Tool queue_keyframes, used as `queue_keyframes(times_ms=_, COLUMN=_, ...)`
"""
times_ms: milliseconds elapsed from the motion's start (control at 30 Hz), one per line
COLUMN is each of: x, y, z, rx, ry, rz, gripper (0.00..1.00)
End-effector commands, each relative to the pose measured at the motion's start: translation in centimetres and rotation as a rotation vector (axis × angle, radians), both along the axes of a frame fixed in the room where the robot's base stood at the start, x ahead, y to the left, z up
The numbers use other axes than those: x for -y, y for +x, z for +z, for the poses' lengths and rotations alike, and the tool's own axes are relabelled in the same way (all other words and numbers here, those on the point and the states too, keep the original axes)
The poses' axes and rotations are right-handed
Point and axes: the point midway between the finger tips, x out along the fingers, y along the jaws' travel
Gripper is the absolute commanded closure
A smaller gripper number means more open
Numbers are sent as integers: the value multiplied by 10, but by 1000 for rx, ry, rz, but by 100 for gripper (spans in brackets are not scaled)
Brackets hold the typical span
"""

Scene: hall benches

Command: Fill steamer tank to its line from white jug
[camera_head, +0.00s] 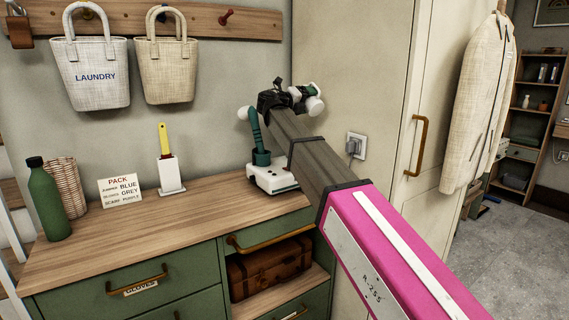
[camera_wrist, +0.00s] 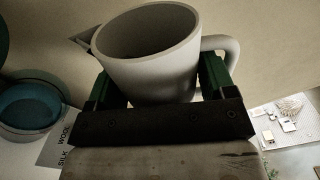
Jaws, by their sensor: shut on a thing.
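The white jug (camera_wrist: 150,52) is between the two green fingers of my gripper (camera_wrist: 160,85) in the wrist view. My gripper is shut on it. Its handle is at the right and its mouth faces the camera; I cannot make out any water inside. In the head view my gripper (camera_head: 287,98) is above the back right of the bench, and the jug is mostly hidden. The steamer (camera_head: 270,178) has a white base and a teal pole, and stands on the bench partly behind my arm. A round teal part (camera_wrist: 28,105) shows left of the jug; its fill line cannot be made out.
The wooden bench top (camera_head: 120,235) holds a green bottle (camera_head: 46,200), a wicker basket (camera_head: 68,187), a packing sign (camera_head: 120,190) and a yellow-handled brush in a white holder (camera_head: 171,172). A tall cabinet (camera_head: 365,70) stands close at right. The bench's front middle is clear.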

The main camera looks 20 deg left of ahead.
Motion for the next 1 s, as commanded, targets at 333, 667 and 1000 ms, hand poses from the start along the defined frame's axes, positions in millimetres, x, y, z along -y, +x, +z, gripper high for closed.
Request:
queue_keyframes(times_ms=333, x=0, y=0, z=1, rx=-9, ry=-11, rz=0, gripper=57)
queue_keyframes(times_ms=667, x=1, y=-1, z=-10, rx=89, ry=111, rz=0, gripper=57)
queue_keyframes(times_ms=1000, x=1, y=-1, z=-27, rx=244, ry=304, rz=0, gripper=57)
